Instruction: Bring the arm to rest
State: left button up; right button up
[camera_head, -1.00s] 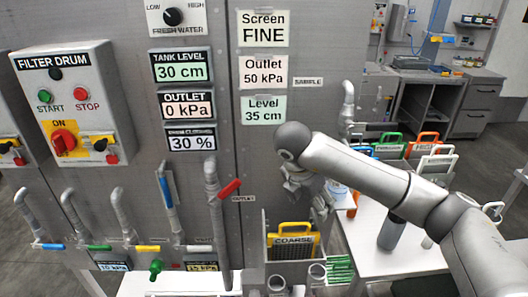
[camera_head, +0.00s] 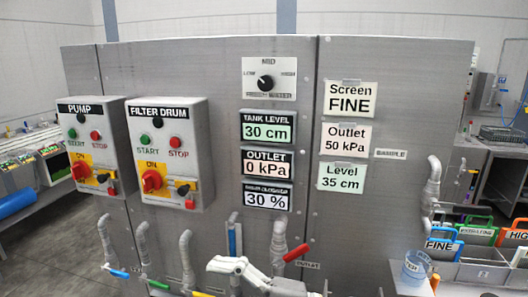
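A pale grey gripper (camera_head: 236,268), which I take to be my right one, shows at the bottom edge, in front of the lower pipes of the grey panel (camera_head: 400,95). Its arm is mostly cut off below the picture. I cannot tell whether its fingers are open or shut, and I see nothing clearly held. My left gripper is not in view.
Pump box (camera_head: 91,150) and filter drum box (camera_head: 168,155) are on the panel's left. Pipes with coloured handles, one red (camera_head: 296,253), stick out below. A clear cup (camera_head: 416,267) and labelled screens, including FINE (camera_head: 441,243), stand at the right.

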jog(key=w+d+r+m+t+h, duration=0.1)
jog(key=w+d+m+t+h, duration=0.3)
jog(key=d+m+t, duration=0.4)
jog(key=w+d+r+m+t+h, duration=0.25)
jog(key=d+m+t+h, duration=0.2)
jog(key=m+t, duration=0.5)
jog(key=d+f+m+g+h, duration=0.4)
jog(key=d+f+m+h, duration=0.65)
jog(key=f, duration=0.45)
jog(key=s+d+f+g+h, duration=0.1)
jog(key=s+d+f+g, duration=0.2)
jog(key=s+f, duration=0.25)
jog(key=s+d+f+g, duration=0.2)
jog(key=s+f+g, duration=0.2)
jog(key=f, duration=0.3)
jog(key=s+f+n+g, duration=0.1)
jog(key=s+f+g, duration=0.25)
jog(key=s, duration=0.35)
jog(key=s+f+g, duration=0.2)
jog(key=s+f, duration=0.2)
jog(key=s, duration=0.3)
notch_tip(320, 180, down, 27)
jog(key=s+g, duration=0.2)
jog(key=s+d+f+g, duration=0.1)
jog(key=s+d+f, duration=0.2)
jog(key=s+f, duration=1.2)
jog(key=shift+s+f+n+y, duration=0.15)
jog(key=shift+s+n+y, duration=0.15)
jog(key=shift+s, duration=0.5)
